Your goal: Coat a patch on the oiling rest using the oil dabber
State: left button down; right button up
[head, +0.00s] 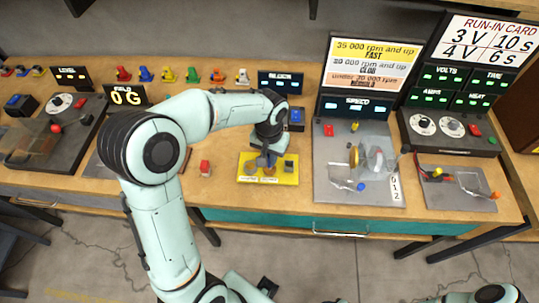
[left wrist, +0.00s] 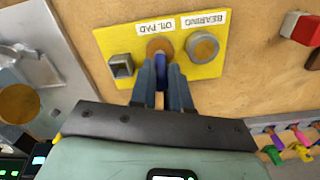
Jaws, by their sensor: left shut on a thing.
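The oiling rest is a yellow plate (head: 290,178) on the wooden bench; in the left wrist view the plate (left wrist: 110,40) carries labels OIL PAD and BEARING. A round brown oil pad (left wrist: 158,44) and a round grey bearing (left wrist: 202,46) sit side by side on it, with a square grey holder (left wrist: 121,66) at the left. My left gripper (head: 267,160) is over the plate. In the left wrist view it (left wrist: 162,72) is shut on a blue handle, the oil dabber (left wrist: 169,76). The dabber points at the oil pad; its tip is hidden, so contact cannot be told.
A grey motor stand (head: 335,190) with a brass wheel stands right of the plate. Several small coloured cars or motors (head: 145,74) line the back. A dark sign (head: 280,79) stands behind my gripper.

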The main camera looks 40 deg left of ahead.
pick_arm(q)
jog(key=shift+w+r+p, duration=0.1)
jog(key=shift+r+p, duration=0.95)
jog(key=shift+r, duration=0.85)
jog(key=shift+r+p, duration=0.75)
jog(key=shift+r, duration=0.85)
pick_arm(e)
jog(key=w+r, duration=0.4)
jog(key=shift+r, duration=0.35)
jog(key=shift+s, duration=0.1)
pick_arm(q)
jog(key=shift+f, duration=0.1)
pick_arm(e)
jog(key=shift+s, duration=0.1)
